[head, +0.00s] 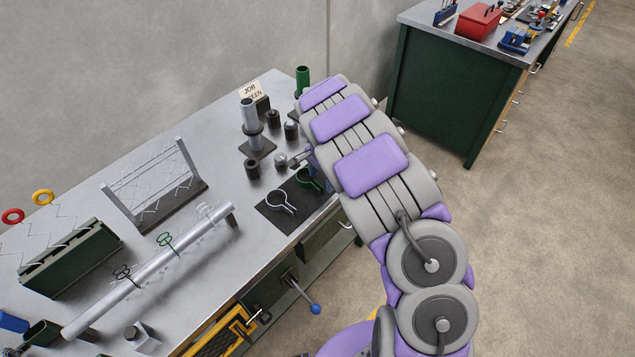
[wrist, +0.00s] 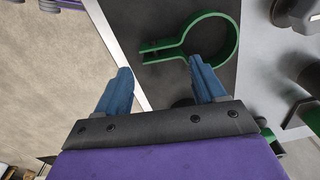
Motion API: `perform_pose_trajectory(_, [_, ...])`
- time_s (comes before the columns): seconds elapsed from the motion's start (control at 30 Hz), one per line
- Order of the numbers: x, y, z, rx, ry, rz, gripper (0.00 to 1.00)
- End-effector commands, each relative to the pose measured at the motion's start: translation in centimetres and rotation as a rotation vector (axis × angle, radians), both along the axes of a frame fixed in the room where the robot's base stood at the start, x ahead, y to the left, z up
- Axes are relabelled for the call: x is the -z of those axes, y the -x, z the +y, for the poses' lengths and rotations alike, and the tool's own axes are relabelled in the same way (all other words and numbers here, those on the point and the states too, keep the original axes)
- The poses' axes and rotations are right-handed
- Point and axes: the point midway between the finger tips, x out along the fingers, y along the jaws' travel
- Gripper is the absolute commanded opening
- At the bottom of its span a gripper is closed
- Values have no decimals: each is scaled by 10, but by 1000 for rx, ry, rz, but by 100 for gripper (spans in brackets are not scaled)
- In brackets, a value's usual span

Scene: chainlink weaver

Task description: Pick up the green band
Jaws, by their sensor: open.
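The green band (wrist: 162,46) is an open ring with two straight parallel ends. In the wrist view it lies on a dark mat, its ends pointing left. In the head view the band (head: 307,174) is partly covered by my arm. My gripper (wrist: 161,67) is open and empty, its blue fingers spread apart. The band's straight ends lie just beyond the gap between the fingertips, and the right fingertip overlaps the band near the ring's neck in the picture. I cannot tell whether they touch.
A silver band (head: 283,206) lies beside the green one on the dark mat (head: 268,219). Dark cylinders and a post (head: 250,115) stand behind it. A wire rack (head: 155,185) stands at left. A green cylinder (head: 303,76) stands at the back.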

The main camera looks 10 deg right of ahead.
Motion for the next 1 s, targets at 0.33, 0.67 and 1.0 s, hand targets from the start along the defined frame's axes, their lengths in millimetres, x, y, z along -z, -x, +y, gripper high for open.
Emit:
perform_pose_trajectory(0.33, [17, 7, -1, -8, -14, 29, 63])
perform_pose_trajectory(0.67, [14, 7, -5, -8, -16, 23, 31])
perform_pose_trajectory(1.0, [12, 6, 0, -7, -8, 21, 19])
